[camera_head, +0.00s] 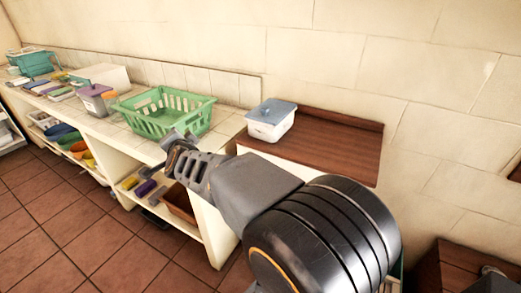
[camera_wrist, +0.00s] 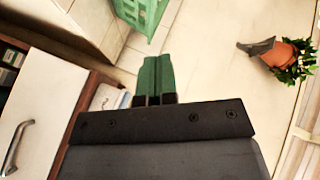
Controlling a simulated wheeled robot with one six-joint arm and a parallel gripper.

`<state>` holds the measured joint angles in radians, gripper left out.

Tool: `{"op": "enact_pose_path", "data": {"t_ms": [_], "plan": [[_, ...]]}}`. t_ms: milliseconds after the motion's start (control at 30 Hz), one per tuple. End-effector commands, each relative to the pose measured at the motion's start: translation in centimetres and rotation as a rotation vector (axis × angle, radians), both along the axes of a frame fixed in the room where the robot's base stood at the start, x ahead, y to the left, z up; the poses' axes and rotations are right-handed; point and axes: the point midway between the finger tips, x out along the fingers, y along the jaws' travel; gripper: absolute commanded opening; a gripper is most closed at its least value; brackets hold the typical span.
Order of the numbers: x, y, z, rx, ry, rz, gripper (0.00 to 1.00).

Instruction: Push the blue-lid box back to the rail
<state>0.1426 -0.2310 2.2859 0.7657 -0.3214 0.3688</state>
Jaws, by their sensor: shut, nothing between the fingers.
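The blue-lid box (camera_head: 268,129), a white tub with a grey-blue lid, stands upright at the left end of the brown wooden top (camera_head: 320,150). The raised wooden rail (camera_head: 345,120) runs along the back of that top, against the wall. A gap of bare wood seems to lie between box and rail. My gripper (camera_head: 175,140) is shut and empty, left of the box and in front of the green basket, apart from the box. In the wrist view my closed fingers (camera_wrist: 157,62) show; a pale box partly hidden behind my gripper body (camera_wrist: 108,97) looks like the same tub.
The green basket (camera_head: 165,115) stands on the tiled counter left of the box. Containers including a purple-lidded tub (camera_head: 95,100) stand farther left. Shelves below hold coloured items. The wood right of the box is clear. A potted plant (camera_wrist: 285,55) shows in the wrist view.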

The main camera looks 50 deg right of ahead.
Motion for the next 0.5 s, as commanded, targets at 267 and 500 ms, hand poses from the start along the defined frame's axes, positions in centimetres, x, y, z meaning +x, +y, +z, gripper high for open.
{"op": "enact_pose_path", "data": {"t_ms": [267, 500], "plan": [[-2.5, -11.9, -6.5, 0.163, -0.400, -0.700, 0.00], [-6.0, -15.4, -9.0, 0.158, -0.550, -1.006, 0.00]]}}
